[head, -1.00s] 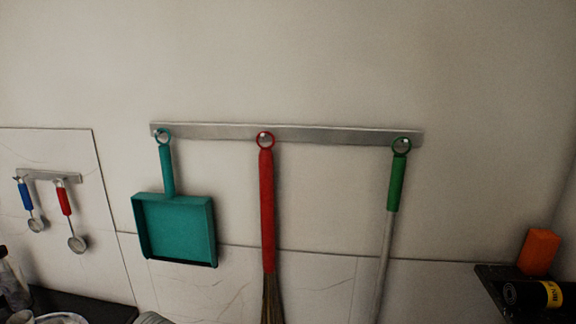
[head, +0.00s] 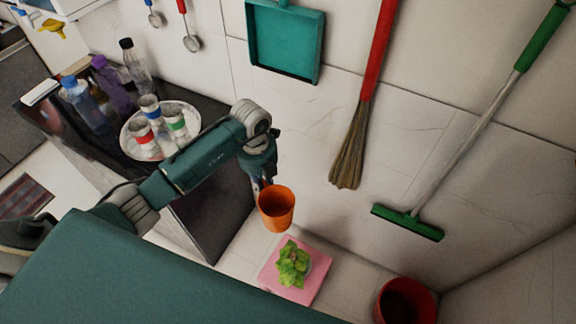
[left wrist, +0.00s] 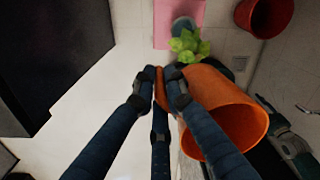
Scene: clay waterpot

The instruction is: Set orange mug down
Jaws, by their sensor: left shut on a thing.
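The orange mug (head: 277,208) hangs in the air at the end of my left arm in the head view. My left gripper (head: 262,184) is shut on it from the arm side. In the left wrist view the mug (left wrist: 222,100) is tilted in the picture, its wide opening toward the lower right. The fingers of the left gripper (left wrist: 160,82) meet at an orange part at the mug's left side, probably its handle. What is inside the mug is not clear.
A green plant (head: 293,262) stands on a pink square (head: 271,276) just below the mug. A red bucket (head: 405,300) is at lower right. A dark counter (head: 222,205) holds a round tray (head: 187,112) with striped cups, and bottles. A broom (head: 352,150) and squeegee (head: 408,222) hang on the wall.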

